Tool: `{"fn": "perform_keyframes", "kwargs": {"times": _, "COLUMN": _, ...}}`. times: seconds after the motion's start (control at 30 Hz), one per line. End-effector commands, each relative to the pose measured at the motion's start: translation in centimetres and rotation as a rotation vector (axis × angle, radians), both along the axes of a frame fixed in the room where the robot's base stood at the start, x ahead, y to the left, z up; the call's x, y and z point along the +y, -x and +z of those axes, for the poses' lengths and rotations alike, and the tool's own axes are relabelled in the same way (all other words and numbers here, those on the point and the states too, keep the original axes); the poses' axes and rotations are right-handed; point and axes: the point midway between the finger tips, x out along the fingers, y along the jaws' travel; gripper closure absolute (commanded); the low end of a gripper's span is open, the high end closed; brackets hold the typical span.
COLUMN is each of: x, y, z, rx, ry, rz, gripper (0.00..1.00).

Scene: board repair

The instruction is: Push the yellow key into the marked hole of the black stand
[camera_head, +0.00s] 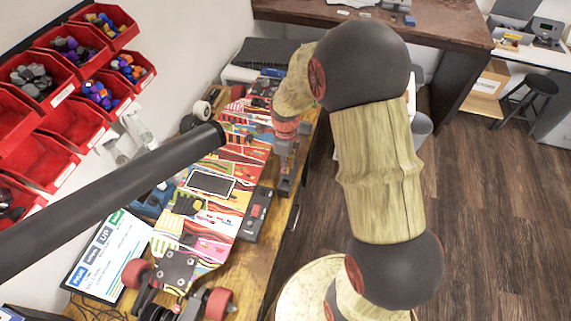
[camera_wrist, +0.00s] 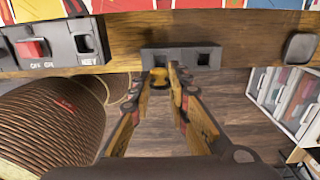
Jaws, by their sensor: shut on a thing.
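My gripper (camera_wrist: 167,72) is shut on the yellow key (camera_wrist: 160,78), whose yellow part shows between the fingertips. The fingertips are at a dark block (camera_wrist: 182,53) at the table's edge. To the left is a black stand (camera_wrist: 62,54) with a red switch and a square hole marked KEY (camera_wrist: 84,43). The stand also shows in the head view (camera_head: 254,215). In that view my gripper (camera_head: 286,180) is right of the stand.
A colourful skateboard deck (camera_head: 215,225) with red wheels lies on the wooden table (camera_head: 240,275). A phone-like device (camera_head: 210,183) lies on it. Red bins (camera_head: 75,120) hang on the left wall. Drawers (camera_wrist: 288,98) stand right in the wrist view. The floor at right is open.

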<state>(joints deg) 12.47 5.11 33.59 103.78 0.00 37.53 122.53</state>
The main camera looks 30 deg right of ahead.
Motion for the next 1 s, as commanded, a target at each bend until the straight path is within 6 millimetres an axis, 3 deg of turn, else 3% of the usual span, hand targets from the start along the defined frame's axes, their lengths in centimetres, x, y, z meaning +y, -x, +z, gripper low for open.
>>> {"fn": "perform_keyframes", "kwargs": {"times": 0.53, "x": 0.0, "y": 0.0, "z": -3.0, "rx": -0.001, "ry": 0.001, "rz": 0.000, "gripper": 1.00}}
{"fn": "perform_keyframes", "kwargs": {"times": 1.0, "x": 0.0, "y": 0.0, "z": -3.3, "rx": -0.001, "ry": 0.001, "rz": 0.000, "gripper": 1.00}}
